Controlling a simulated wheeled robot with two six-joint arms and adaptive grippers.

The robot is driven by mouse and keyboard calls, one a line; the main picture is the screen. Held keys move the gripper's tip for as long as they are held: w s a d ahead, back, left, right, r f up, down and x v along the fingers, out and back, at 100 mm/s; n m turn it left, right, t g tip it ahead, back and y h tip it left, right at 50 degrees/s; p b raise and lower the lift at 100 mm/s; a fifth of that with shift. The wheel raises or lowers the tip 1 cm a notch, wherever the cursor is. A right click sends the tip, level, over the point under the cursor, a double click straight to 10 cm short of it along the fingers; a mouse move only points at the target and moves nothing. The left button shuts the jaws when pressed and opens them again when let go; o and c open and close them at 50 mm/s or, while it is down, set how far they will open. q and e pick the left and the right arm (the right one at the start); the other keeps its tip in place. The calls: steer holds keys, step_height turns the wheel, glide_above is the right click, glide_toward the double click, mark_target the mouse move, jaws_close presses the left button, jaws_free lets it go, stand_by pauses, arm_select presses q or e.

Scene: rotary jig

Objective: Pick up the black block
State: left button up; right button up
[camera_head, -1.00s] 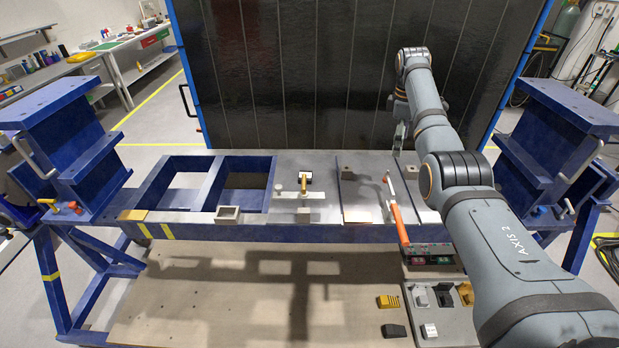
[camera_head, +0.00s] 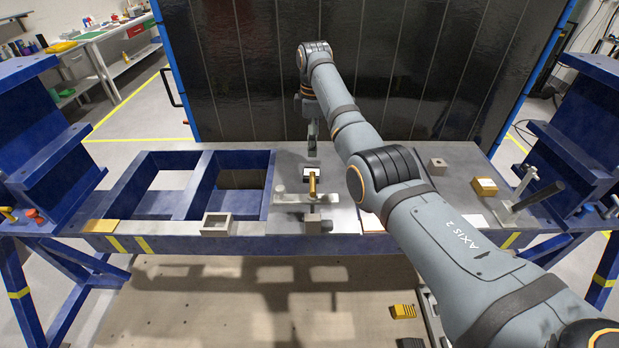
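A black block (camera_head: 411,343) lies on the lower wooden board at the bottom edge of the head view, partly cut off. A small black-and-white piece (camera_head: 312,174) sits at the clamp on the bench top. My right gripper (camera_head: 312,151) points down above the bench, just behind this clamp and far from the block at the bottom edge. It is seen edge-on, so its opening cannot be judged. My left gripper is not in view.
A clamp with a brass-coloured lever (camera_head: 312,186) stands mid-bench. A yellow-orange block (camera_head: 403,311) lies near the black block. A grey square socket (camera_head: 216,224) sits on the front rail. A dark panel (camera_head: 260,80) rises behind. My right arm hides part of the bench.

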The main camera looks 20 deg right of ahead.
steer(key=p, duration=0.2)
glide_above(311, 168)
steer(key=s, duration=0.2)
step_height(311, 168, down, 5)
steer(key=shift+f, duration=0.2)
steer(key=f, duration=0.2)
steer(key=f+p, duration=0.1)
steer(key=f, duration=0.1)
steer(key=shift+a+f+p, duration=0.2)
steer(key=shift+f+p, duration=0.1)
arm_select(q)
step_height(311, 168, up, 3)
arm_select(e)
steer(key=shift+f, duration=0.5)
steer(key=shift+c, duration=0.4)
steer(key=c, duration=1.4)
steer(key=shift+w, duration=0.1)
steer(key=shift+c, duration=1.1)
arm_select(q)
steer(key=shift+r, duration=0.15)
arm_select(e)
steer(key=shift+r, duration=0.2)
